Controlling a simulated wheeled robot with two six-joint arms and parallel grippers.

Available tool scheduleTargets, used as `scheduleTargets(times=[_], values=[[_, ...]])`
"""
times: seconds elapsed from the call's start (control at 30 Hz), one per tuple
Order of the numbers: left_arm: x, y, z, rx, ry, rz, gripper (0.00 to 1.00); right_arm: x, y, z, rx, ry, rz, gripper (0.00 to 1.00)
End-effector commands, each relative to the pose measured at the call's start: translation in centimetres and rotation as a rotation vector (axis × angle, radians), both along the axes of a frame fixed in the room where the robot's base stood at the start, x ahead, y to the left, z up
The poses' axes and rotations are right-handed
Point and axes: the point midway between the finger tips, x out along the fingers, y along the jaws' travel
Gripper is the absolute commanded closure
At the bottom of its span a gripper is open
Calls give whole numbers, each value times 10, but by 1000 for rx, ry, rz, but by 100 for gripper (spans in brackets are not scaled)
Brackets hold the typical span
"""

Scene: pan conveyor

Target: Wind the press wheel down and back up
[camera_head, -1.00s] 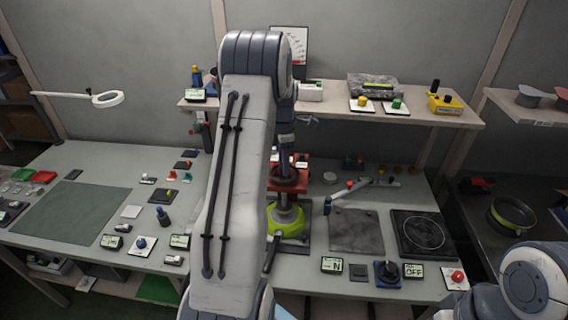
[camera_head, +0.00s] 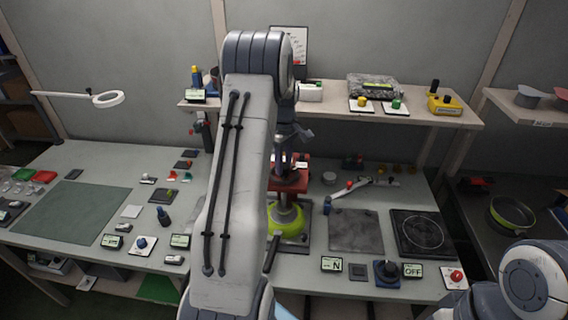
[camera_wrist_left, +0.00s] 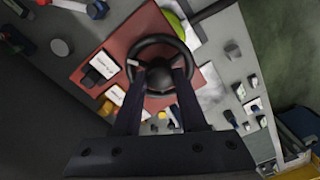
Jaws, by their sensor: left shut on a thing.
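In the head view the left gripper (camera_head: 287,160) is above the press, partly hidden by the arm. My right gripper is out of view; only part of that arm shows at lower right.
A dark plate (camera_head: 356,230) and a hotplate with a ring mark (camera_head: 422,233) lie right of the press. A lever arm (camera_head: 352,190) is close to the press. A shelf (camera_head: 330,112) runs behind it. A pan (camera_head: 512,214) stands far right.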

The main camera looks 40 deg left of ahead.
Motion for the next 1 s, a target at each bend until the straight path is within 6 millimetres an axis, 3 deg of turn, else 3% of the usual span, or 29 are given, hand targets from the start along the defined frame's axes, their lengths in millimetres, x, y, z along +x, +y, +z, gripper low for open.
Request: scheduleTargets(times=[1.0], values=[[1, -1, 1, 2, -1, -967, 100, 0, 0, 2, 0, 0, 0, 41]])
